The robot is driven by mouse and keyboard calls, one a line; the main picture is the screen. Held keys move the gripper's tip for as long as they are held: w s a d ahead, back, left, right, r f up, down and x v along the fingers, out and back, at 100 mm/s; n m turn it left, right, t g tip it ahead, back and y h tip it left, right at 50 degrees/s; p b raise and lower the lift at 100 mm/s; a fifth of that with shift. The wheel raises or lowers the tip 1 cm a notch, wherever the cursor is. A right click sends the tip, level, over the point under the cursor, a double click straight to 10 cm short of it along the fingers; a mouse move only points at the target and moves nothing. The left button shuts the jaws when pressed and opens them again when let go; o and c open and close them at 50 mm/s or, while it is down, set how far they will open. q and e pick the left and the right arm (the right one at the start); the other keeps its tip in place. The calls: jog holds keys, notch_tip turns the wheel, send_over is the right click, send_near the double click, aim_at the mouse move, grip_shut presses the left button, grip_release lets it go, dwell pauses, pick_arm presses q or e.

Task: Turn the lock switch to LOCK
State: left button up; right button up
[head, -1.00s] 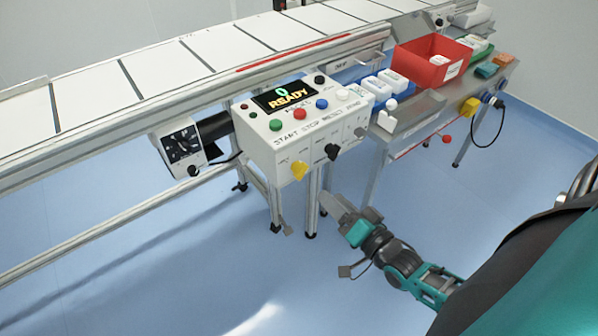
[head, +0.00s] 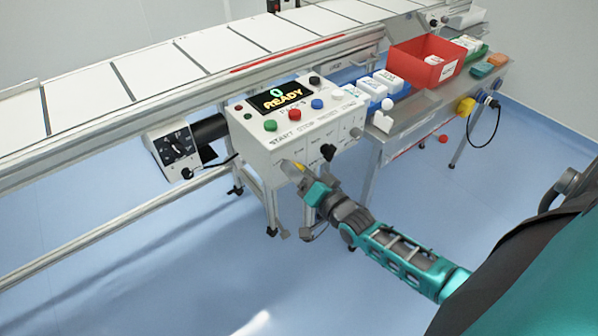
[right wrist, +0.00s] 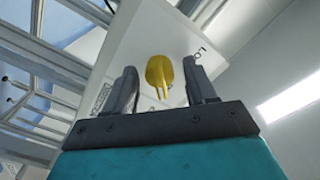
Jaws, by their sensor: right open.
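The yellow switch knob (head: 299,166) sits on the lower front face of the white control box (head: 262,150). In the right wrist view the yellow knob (right wrist: 160,75) shows between the fingers, with gaps on both sides. A label starting "LO" is partly visible beside it; the rest is hidden. My right gripper (head: 304,176) is open, its fingers around or just short of the knob; I cannot tell the exact depth. In the head view the gripper partly hides the knob. My left gripper is not in view.
A black knob (head: 328,152) sits just right of the yellow one. Coloured buttons and a READY display (head: 283,97) are on top. A dial box (head: 176,148) hangs to the left. The conveyor (head: 140,80) runs behind, and a red bin (head: 425,66) stands at the right.

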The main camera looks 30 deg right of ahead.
jog(key=shift+c, duration=0.4)
jog(key=c, duration=1)
jog(key=shift+o, duration=0.2)
